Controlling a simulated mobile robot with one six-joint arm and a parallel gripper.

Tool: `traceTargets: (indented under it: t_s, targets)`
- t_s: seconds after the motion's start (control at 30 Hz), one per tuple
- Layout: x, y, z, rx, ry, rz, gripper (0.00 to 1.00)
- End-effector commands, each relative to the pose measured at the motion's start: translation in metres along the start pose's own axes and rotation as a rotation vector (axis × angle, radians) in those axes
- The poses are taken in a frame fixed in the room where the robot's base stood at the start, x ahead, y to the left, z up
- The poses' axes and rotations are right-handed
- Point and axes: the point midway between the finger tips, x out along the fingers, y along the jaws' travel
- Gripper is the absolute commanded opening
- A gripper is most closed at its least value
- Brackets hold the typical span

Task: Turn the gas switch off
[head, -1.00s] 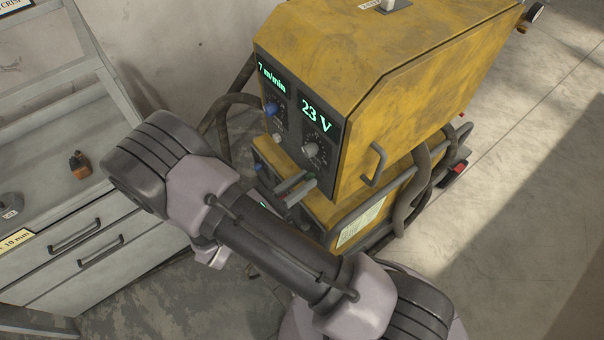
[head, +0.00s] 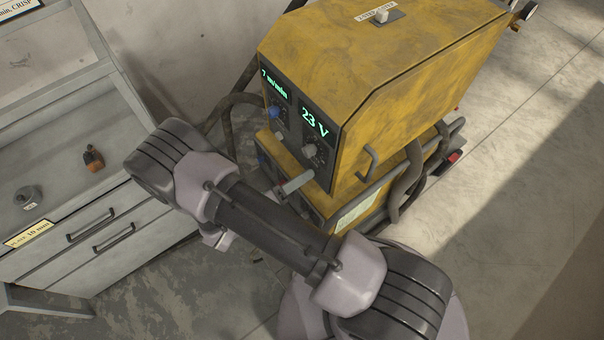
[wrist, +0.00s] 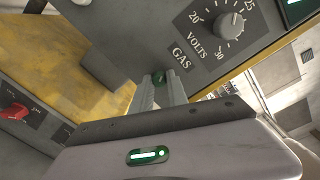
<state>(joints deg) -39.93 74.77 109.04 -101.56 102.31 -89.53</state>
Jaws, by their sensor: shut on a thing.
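In the head view my gripper (head: 299,181) reaches the front of the yellow welding machine (head: 375,75), below the 23 V display. The switch itself is hidden there.
The volts knob (wrist: 230,25) sits just above and right of the GAS label. A red knob (wrist: 14,111) is on the lower unit. A toggle (head: 381,15) stands on the machine's top. A grey workbench (head: 75,215) with drawers is at left, and hoses run beside the machine.

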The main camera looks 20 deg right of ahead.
Motion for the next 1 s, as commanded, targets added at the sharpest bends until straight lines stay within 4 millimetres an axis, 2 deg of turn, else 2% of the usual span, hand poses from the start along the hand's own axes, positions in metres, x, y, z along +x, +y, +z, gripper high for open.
traceTargets:
  t_s: [0.4, 1.0]
  targets:
    - [0.0000, -0.0001, 0.0009, -0.268, 0.018, -0.003, 0.00]
    - [-0.0001, 0.0005, 0.0009, -0.360, 0.025, -0.004, 0.00]
